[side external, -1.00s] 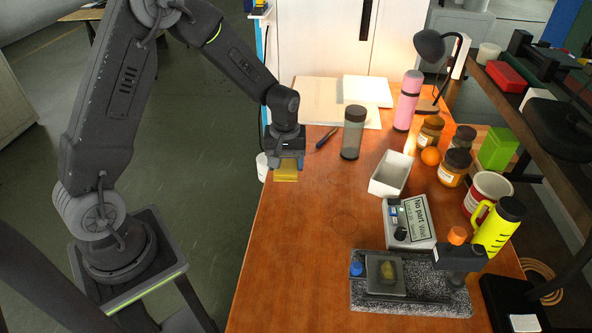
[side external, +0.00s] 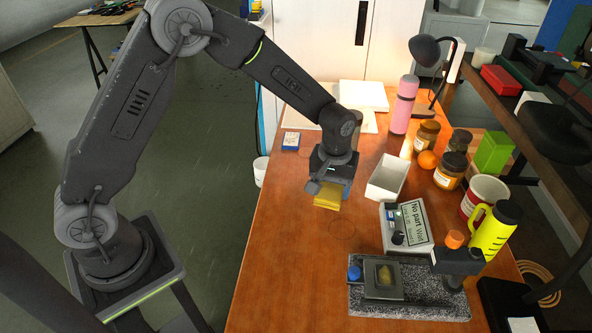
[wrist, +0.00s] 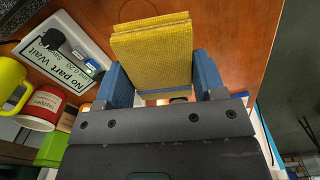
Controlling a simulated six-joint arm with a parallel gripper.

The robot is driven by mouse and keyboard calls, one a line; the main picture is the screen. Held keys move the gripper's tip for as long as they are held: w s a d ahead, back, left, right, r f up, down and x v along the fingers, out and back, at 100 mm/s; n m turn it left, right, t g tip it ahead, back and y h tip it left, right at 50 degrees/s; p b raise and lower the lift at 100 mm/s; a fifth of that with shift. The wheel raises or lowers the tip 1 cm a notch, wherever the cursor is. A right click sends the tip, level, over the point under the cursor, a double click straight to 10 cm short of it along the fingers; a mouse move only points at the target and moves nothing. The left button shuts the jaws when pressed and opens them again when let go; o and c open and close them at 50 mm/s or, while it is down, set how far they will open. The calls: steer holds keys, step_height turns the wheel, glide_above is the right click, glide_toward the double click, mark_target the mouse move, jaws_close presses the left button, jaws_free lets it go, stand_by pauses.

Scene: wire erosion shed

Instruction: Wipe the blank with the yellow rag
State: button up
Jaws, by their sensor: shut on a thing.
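The yellow rag (side external: 327,198) is a folded, woven-looking pad held beneath my gripper (side external: 331,186), above the wooden bench. In the wrist view the rag (wrist: 150,50) sits between the blue fingers of my gripper (wrist: 163,85), which are shut on it. The blank appears to be the small yellowish piece (side external: 384,274) on a dark square holder (side external: 384,292), which rests on a speckled stone slab (side external: 440,300) at the bench's front. My gripper is up and to the left of it, well apart.
A box with a display reading "No part Wait" (side external: 407,228) stands behind the slab. A blue knob (side external: 354,272) is left of the holder. A white open tray (side external: 387,177), yellow jug (side external: 495,228), red-white mug (side external: 484,193) and jars stand right. The bench's left front is clear.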

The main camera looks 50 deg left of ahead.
steer(key=s+d+r+m, duration=0.1)
steer(key=d+m, duration=0.2)
steer(key=d, duration=1)
steer(key=m, duration=0.2)
glide_toward(384, 264)
steer(key=s+d, duration=0.3)
steer(key=shift+s+d+f, duration=0.1)
steer(key=shift+f, duration=1.6)
steer(key=shift+s+d+f, duration=0.1)
steer(key=shift+f, duration=1.55)
steer(key=shift+w+a+f, duration=0.3)
steer(key=shift+w+a, duration=1.3)
steer(key=shift+s+d, duration=1.6)
steer(key=shift+d, duration=0.05)
steer(key=shift+w+a, duration=1.65)
steer(key=shift+a, duration=0.05)
steer(key=shift+s+d+r, duration=0.15)
steer(key=shift+s+d, duration=1.5)
steer(key=shift+d, duration=0.05)
step_height(384, 264, up, 8)
